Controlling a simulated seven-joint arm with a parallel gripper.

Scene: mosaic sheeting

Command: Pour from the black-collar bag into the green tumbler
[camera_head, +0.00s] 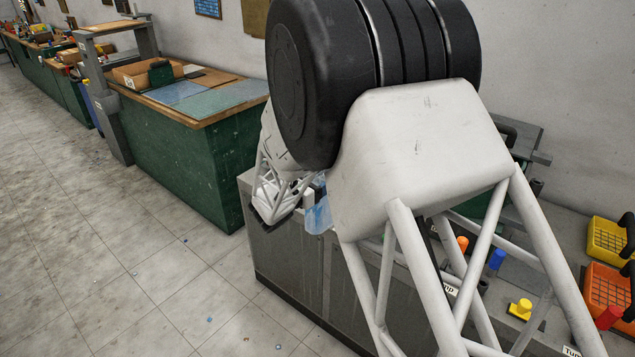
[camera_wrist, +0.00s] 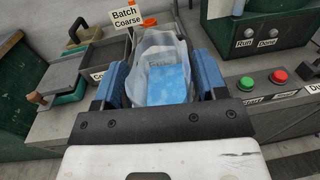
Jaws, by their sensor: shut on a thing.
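My gripper (camera_wrist: 160,72) is shut on a clear plastic bag (camera_wrist: 152,47) with light blue contents. The blue finger pads press on its left and right sides in the wrist view. In the head view the bag (camera_head: 318,217) hangs at my gripper (camera_head: 306,197), near the left end of a grey bench, partly hidden by my arm. I cannot make out a collar on the bag or tell its colour. I cannot pick out the green tumbler for sure; my arm hides much of the bench in the head view.
A "Batch Coarse" sign (camera_wrist: 125,17) stands behind the bag. A wooden-handled trowel (camera_wrist: 58,82) lies left. A panel with green (camera_wrist: 246,84) and red (camera_wrist: 279,76) buttons sits right. Yellow (camera_head: 607,238) and orange (camera_head: 606,287) crates stand at the bench's right.

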